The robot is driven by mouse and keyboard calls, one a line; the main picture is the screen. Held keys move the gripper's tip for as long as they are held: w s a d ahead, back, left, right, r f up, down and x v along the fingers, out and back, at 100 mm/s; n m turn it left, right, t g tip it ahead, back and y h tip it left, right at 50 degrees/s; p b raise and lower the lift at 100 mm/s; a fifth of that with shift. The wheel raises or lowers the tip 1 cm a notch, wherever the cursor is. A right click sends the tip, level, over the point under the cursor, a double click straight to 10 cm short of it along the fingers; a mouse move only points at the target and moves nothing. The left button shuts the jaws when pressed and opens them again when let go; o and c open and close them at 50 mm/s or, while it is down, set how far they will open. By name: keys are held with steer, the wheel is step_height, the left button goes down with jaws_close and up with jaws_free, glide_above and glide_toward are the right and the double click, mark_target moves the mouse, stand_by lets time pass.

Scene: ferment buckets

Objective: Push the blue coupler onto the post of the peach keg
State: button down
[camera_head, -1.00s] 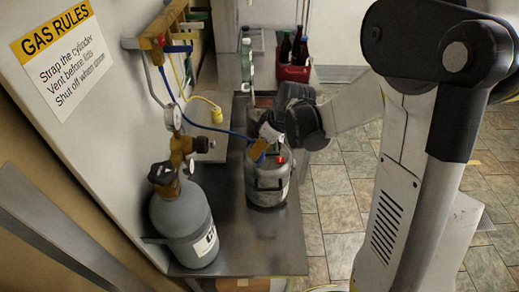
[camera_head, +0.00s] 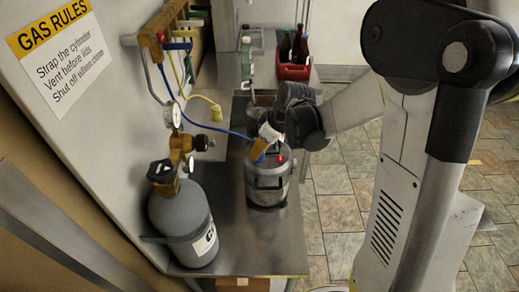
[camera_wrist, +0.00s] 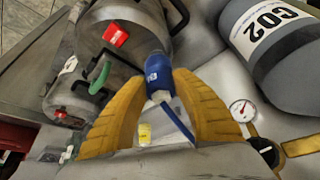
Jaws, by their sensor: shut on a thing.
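My gripper (camera_wrist: 160,82) has tan fingers closed around the blue coupler (camera_wrist: 157,67), and a blue hose trails from it between the fingers. The coupler's front end is at the top of a steel keg (camera_wrist: 122,14); whether it is seated on a post or just above it, I cannot tell, as the post is hidden. This keg has a red fitting and black handles. In the head view my gripper (camera_head: 264,147) is over the front keg (camera_head: 267,185). No keg name is readable, so I cannot confirm that this one is peach.
A grey CO2 cylinder (camera_head: 184,225) with a gauge is at the left by the wall. A yellow coupler (camera_head: 216,113) lies on the counter. A red crate with bottles (camera_head: 294,72) is at the back.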

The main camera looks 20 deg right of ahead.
steer(key=shift+f+b, duration=1.1)
stand_by(1.8)
steer(key=shift+c, duration=1.6)
jaws_free()
steer(key=shift+r, duration=0.1)
steer(key=shift+r+p, duration=2.8)
steer(key=shift+r, duration=0.9)
